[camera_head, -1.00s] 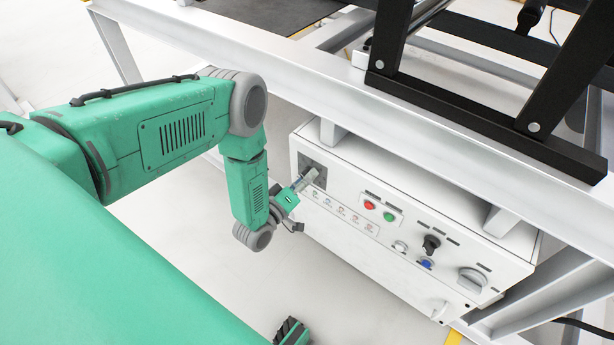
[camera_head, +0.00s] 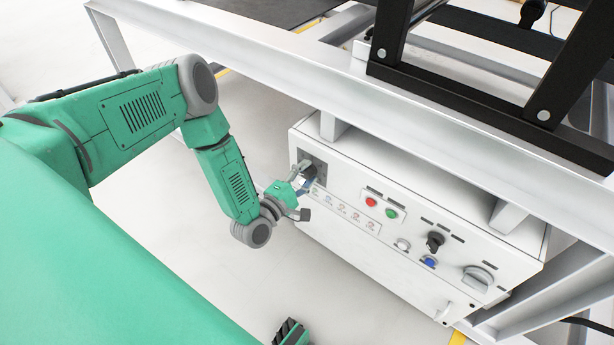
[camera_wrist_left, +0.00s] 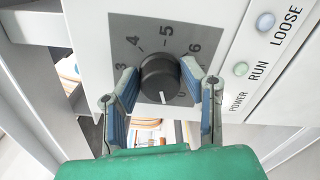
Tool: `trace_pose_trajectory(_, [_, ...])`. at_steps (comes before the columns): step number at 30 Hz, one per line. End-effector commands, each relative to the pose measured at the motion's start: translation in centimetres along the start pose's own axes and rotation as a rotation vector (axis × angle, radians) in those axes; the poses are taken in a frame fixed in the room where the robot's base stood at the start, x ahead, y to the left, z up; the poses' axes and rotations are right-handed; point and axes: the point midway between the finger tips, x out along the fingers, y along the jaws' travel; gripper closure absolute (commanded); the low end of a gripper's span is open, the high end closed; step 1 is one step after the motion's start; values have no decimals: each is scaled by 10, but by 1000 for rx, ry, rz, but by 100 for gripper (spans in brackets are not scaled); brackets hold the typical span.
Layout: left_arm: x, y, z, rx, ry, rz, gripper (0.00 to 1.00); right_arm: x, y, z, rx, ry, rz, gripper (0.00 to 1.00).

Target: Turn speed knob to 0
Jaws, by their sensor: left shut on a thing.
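The speed knob (camera_wrist_left: 160,78) is a round dark knob on a grey dial plate (camera_wrist_left: 125,30) in the left wrist view. Its white pointer mark points down in that view, close to a partly hidden figure at the lower right. The figures 3, 4, 5 and 6 show around the upper part. My left gripper (camera_wrist_left: 160,86) has one blue-padded finger on each side of the knob and is shut on it. In the head view my left gripper (camera_head: 304,178) is at the panel's upper left corner and covers much of the knob.
The white control box (camera_head: 400,240) carries a red button (camera_head: 371,202), a green button (camera_head: 391,213), a black switch (camera_head: 435,241), a blue button (camera_head: 429,262) and a grey rotary handle (camera_head: 478,278). A white frame beam (camera_head: 300,60) runs above the box.

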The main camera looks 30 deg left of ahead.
Motion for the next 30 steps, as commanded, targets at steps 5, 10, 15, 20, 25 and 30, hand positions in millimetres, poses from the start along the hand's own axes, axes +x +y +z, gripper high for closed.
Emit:
trace_pose_trajectory(5, [-2, -5, -2, -157, 4, -10, 92, 12, 0, 1, 0, 0, 0, 100])
trace_pose_trajectory(10, [-2, -5, -2, -281, 5, -10, 92, 20, 0, 1, 0, 0, 0, 100])
trace_pose_trajectory(15, [-2, -5, -2, -371, 6, -12, 92, 26, 0, 1, 0, 0, 0, 100])
trace_pose_trajectory(20, [-2, -4, -2, -424, 6, -13, 92, 29, 0, 2, 0, 0, 0, 100])
trace_pose_trajectory(25, [-3, -4, -2, -451, 6, -13, 92, 30, 0, 2, 0, 0, 0, 100])
trace_pose_trajectory(30, [-3, -4, -2, -458, 7, -13, 92, 30, 0, 2, 0, 0, 0, 100])
